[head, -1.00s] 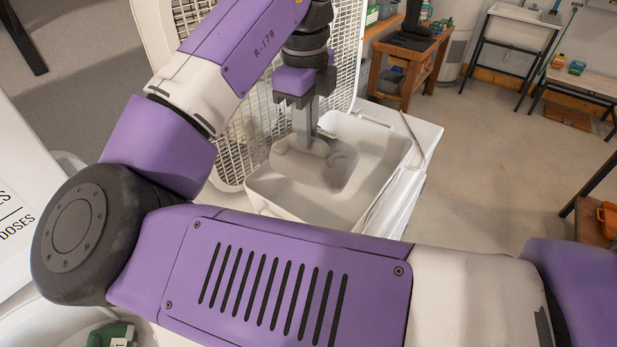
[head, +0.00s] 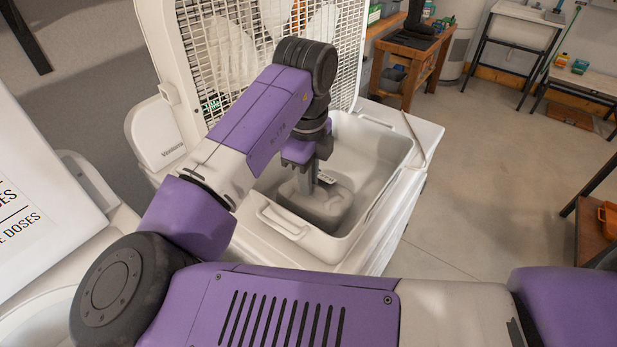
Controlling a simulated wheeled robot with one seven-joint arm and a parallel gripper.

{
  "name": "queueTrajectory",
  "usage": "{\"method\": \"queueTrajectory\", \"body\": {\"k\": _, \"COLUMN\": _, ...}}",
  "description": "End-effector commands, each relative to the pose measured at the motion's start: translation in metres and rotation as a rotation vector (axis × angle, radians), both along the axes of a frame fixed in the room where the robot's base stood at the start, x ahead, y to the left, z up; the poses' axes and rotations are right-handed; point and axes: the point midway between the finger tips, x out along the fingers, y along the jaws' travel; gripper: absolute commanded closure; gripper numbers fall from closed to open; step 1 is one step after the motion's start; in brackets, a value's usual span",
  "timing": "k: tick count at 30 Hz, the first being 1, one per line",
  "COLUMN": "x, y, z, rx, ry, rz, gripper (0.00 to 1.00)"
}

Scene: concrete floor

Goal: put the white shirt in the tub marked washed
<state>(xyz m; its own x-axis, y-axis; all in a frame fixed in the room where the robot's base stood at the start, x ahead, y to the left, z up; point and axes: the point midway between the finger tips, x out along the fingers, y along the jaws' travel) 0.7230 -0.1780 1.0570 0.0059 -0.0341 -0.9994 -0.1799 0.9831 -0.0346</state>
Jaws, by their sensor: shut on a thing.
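A white tub (head: 381,128) stands on a white surface beside a box fan; no word can be read on it from here. A pale grey-white folded bundle (head: 322,208), which looks like the white shirt, is inside the tub's walls, towards its near left part. My gripper (head: 309,190) points down into the tub and is shut on the bundle's top. I cannot tell whether the bundle touches the tub floor. A small label (head: 326,178) shows just behind the fingers, too small to read.
The white box fan (head: 215,60) stands upright close behind and left of the tub. A thin stick (head: 414,135) lies along the right side. A wooden workbench (head: 408,60) stands further back. Open concrete floor (head: 490,170) lies to the right.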

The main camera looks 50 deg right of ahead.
Motion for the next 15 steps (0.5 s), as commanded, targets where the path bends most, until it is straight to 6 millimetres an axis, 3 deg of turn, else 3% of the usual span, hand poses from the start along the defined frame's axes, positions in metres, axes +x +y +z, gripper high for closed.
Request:
{"method": "queueTrajectory", "body": {"k": 5, "x": 0.0, "y": -0.0001, "z": -0.0013, "rx": -0.001, "ry": 0.0, "rz": 0.0, "gripper": 1.0}}
{"method": "queueTrajectory", "body": {"k": 6, "x": 0.0, "y": -0.0001, "z": -0.0007, "rx": 0.0, "ry": 0.0, "rz": 0.0, "gripper": 0.79}}
{"method": "queueTrajectory", "body": {"k": 8, "x": -0.0001, "y": -0.0001, "z": -0.0006, "rx": 0.0, "ry": 0.0, "rz": 0.0, "gripper": 0.67}}
{"method": "queueTrajectory", "body": {"k": 15, "x": 0.0, "y": -0.0001, "z": -0.0005, "rx": 0.0, "ry": 0.0, "rz": 0.0, "gripper": 0.65}}
